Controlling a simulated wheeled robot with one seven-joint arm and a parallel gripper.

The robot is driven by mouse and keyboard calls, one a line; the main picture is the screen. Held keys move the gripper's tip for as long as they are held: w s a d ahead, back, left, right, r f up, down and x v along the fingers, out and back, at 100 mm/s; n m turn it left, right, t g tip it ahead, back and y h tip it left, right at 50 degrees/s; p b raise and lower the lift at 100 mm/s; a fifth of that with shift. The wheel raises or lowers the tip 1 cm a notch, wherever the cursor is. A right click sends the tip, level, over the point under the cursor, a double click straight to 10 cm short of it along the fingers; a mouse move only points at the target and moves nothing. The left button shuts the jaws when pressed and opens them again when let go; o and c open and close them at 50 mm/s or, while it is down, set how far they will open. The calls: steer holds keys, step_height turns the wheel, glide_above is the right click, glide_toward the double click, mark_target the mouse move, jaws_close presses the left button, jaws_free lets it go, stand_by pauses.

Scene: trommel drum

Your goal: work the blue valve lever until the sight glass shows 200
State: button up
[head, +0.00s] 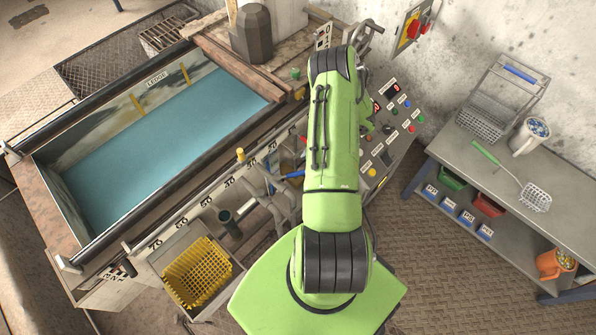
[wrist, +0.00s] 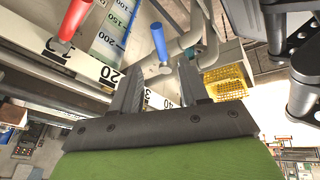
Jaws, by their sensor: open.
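The blue valve lever (wrist: 159,42) points up in the wrist view, on a pale pipe fitting. It also shows in the head view (head: 292,175), beside my arm. My gripper (wrist: 161,76) is open, and its two dark fingers lie either side of the lever's lower end in the picture. I see no contact, and the depth gap is unclear. The sight glass scale (wrist: 112,28) stands left of the lever, with marks including 150 and 200. I cannot tell its liquid level. My arm hides my gripper in the head view.
A red lever (wrist: 75,19) is left of the blue one. Grey pipes (head: 262,190) and a yellow basket (head: 197,272) are close by. The tank (head: 150,130) holds teal liquid. A button panel (head: 393,125) is right of my arm, and a workbench (head: 560,190) stands further right.

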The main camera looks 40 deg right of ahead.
mark_target(297, 173)
steer(key=b+x, duration=0.1)
steer(key=x, duration=0.7)
steer(key=shift+b, duration=0.4)
jaws_close()
